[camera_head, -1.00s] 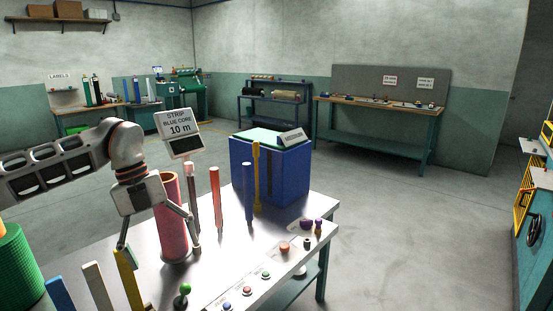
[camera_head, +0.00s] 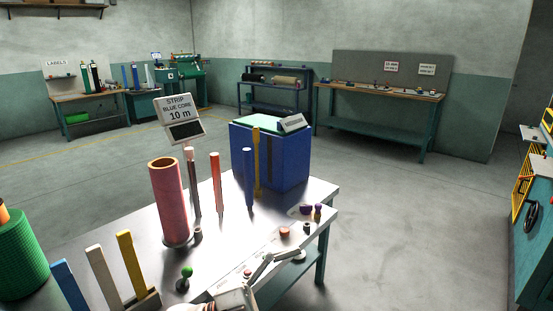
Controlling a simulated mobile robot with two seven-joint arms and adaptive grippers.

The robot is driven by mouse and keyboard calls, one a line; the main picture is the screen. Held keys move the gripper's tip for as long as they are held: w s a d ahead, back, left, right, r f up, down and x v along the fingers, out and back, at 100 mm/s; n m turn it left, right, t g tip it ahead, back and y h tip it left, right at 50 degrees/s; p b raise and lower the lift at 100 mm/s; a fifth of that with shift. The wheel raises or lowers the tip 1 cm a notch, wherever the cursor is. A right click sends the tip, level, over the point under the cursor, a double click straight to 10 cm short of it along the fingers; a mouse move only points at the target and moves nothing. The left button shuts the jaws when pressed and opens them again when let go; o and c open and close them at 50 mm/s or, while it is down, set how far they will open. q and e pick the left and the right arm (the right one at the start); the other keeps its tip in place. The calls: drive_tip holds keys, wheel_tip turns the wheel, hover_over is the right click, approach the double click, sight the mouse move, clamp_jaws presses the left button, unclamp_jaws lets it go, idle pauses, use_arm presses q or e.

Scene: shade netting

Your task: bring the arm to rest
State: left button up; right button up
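One gripper (camera_head: 268,268) of mine, which I take to be the left, shows at the bottom edge, low over the front of the white table (camera_head: 215,250). Its pale body is cut off by the frame. A thin linked finger reaches up and right over the label strip near the buttons. The other finger is not clear, so its opening cannot be told. I see nothing held in it. My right gripper is not in view. A pink-red hollow tube (camera_head: 168,205) stands upright on the table, clear of the gripper.
Upright brown (camera_head: 192,180), orange (camera_head: 215,182), blue (camera_head: 248,180) and yellow (camera_head: 257,160) rods stand near a blue bin (camera_head: 290,160). The sign (camera_head: 178,108) reads "STRIP BLUE CORE 10 m". A green roll (camera_head: 20,255) and several coloured slats stand front left.

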use_arm(q)
drive_tip(key=w+a+f+n+t+y, duration=0.2)
drive_tip(key=a+f+n+t+y, duration=0.95)
drive_tip(key=f+n, duration=0.35)
drive_tip(key=s+a+f+n+g+y, duration=0.2)
drive_tip(key=s+a+f+n+y, duration=0.1)
drive_tip(key=s+a+f, duration=0.4)
drive_tip(key=s+a+f+n+g+y, duration=0.3)
drive_tip(key=s+a+f, duration=0.4)
drive_tip(key=f, duration=0.5)
drive_tip(key=shift+s+f+n+y, duration=0.35)
drive_tip(key=shift+s+n+y, duration=0.1)
drive_tip(key=shift+s, duration=0.55)
